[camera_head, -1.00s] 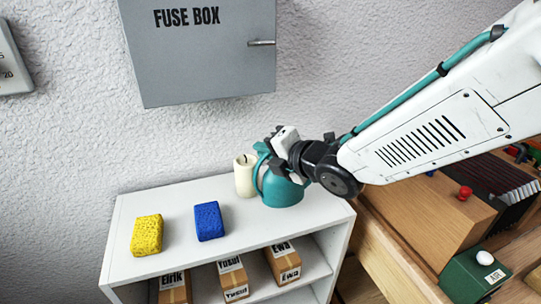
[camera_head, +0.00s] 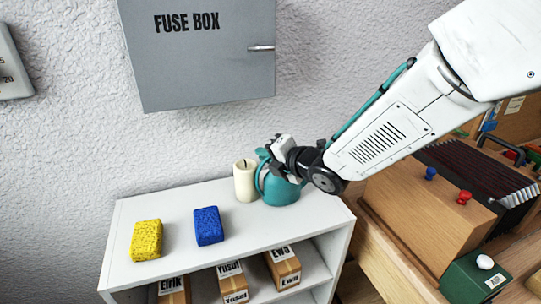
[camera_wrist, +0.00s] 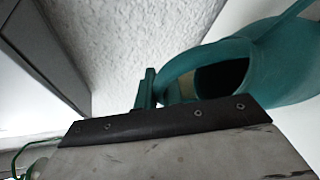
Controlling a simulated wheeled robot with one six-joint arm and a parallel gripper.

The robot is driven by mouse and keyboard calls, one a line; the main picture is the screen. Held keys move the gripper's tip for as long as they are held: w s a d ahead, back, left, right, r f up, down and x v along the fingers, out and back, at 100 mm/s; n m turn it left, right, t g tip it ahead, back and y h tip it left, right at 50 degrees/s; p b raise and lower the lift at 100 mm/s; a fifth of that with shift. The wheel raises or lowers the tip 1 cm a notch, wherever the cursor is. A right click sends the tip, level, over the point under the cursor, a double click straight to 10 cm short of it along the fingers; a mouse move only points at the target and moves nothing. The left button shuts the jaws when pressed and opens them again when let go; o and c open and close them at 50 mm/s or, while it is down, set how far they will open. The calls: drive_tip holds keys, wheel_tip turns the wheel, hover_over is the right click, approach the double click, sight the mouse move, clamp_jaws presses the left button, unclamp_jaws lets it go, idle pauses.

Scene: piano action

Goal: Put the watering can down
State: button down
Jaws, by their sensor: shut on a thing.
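The teal watering can (camera_head: 281,190) is at the right end of the white shelf top, just right of a cream candle. Its base appears to rest on the shelf top. My gripper (camera_head: 271,160) is shut on the can at its upper left side, by the handle; the fingertips are partly hidden in the head view. In the wrist view the can (camera_wrist: 285,70) fills the upper right, with its dark opening visible and its handle curving down to the gripper's edge.
The cream candle (camera_head: 244,180) stands close to the can. A blue sponge (camera_head: 208,226) and a yellow sponge (camera_head: 146,240) lie further left on the white shelf (camera_head: 180,204). Boxes sit below. A grey fuse box (camera_head: 205,60) hangs above. A wooden piano-action bench is to the right.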

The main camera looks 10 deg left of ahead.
drive_tip(key=c, duration=1.5)
unclamp_jaws()
drive_tip(key=shift+c, duration=0.2)
drive_tip(key=v, duration=1.2)
drive_tip(key=w+d+r+m+t+h, duration=0.2)
drive_tip(key=d+m+h, duration=0.6)
drive_tip(key=d+m, duration=0.6)
drive_tip(key=s+d+m+g+h, duration=0.2)
drive_tip(key=s+d+m+h, duration=0.3)
drive_tip(key=d, duration=0.6)
drive_tip(key=s+d+m+g, duration=0.3)
drive_tip(key=s+m, duration=0.4)
drive_tip(key=s, duration=0.3)
drive_tip(key=s+d+m+g+y, duration=0.1)
drive_tip(key=s+d+m+g, duration=0.2)
drive_tip(key=s+m, duration=0.3)
drive_tip(key=s+g, duration=0.1)
drive_tip(key=s, duration=0.4)
drive_tip(key=shift+s+r+m, duration=0.2)
drive_tip(key=shift+r+m, duration=0.05)
drive_tip(key=shift+m, duration=0.15)
